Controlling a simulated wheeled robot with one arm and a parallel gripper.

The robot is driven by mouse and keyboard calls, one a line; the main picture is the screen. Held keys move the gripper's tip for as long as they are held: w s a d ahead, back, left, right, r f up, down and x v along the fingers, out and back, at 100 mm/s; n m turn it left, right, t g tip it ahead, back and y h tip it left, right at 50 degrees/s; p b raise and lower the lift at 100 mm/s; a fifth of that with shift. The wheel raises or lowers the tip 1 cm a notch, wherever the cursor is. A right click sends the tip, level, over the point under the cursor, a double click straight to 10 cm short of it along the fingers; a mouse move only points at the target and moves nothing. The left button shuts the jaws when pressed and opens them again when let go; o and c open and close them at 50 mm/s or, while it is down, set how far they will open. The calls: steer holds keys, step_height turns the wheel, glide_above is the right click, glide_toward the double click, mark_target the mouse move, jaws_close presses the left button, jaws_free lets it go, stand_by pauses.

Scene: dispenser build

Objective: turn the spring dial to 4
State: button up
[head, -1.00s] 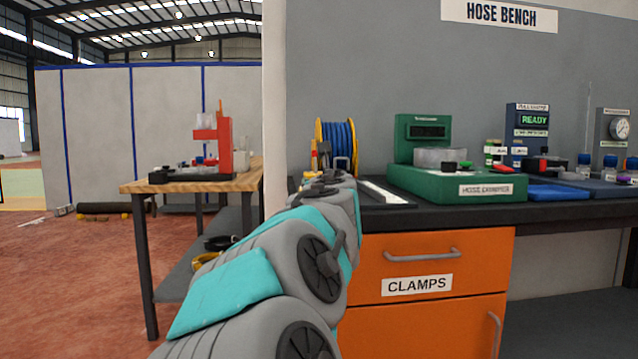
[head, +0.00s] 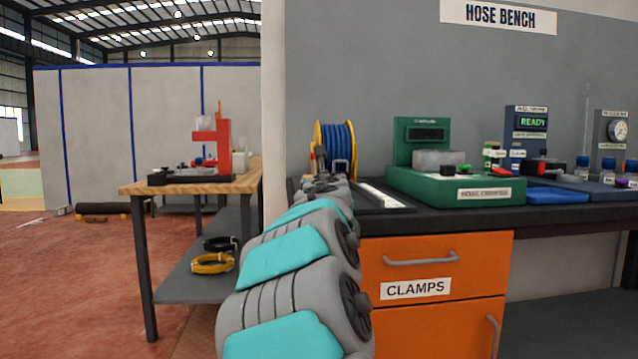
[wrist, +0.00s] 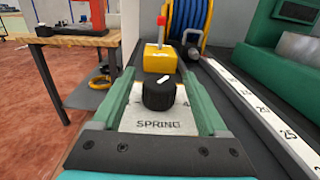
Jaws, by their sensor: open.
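The spring dial (wrist: 158,96) is a black knob on a pale plate marked SPRING (wrist: 158,124), in the middle of the wrist view. A white mark on its top slants toward the upper right. Small scale figures beside the knob are partly hidden and I cannot read them surely. My gripper (wrist: 158,77) is open, with one green finger on each side of the dial. I cannot tell whether either finger touches it. In the head view my own arm hides the dial and the gripper.
A yellow block with a red-topped post (wrist: 160,58) stands just behind the dial. A blue hose reel (head: 337,146) is behind that. A white ruler strip (wrist: 262,112) and the green hose crimper (head: 456,187) lie to the right. A wooden table (head: 190,182) stands left, beyond a gap.

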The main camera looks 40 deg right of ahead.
steer(key=shift+c, duration=0.3)
jaws_close()
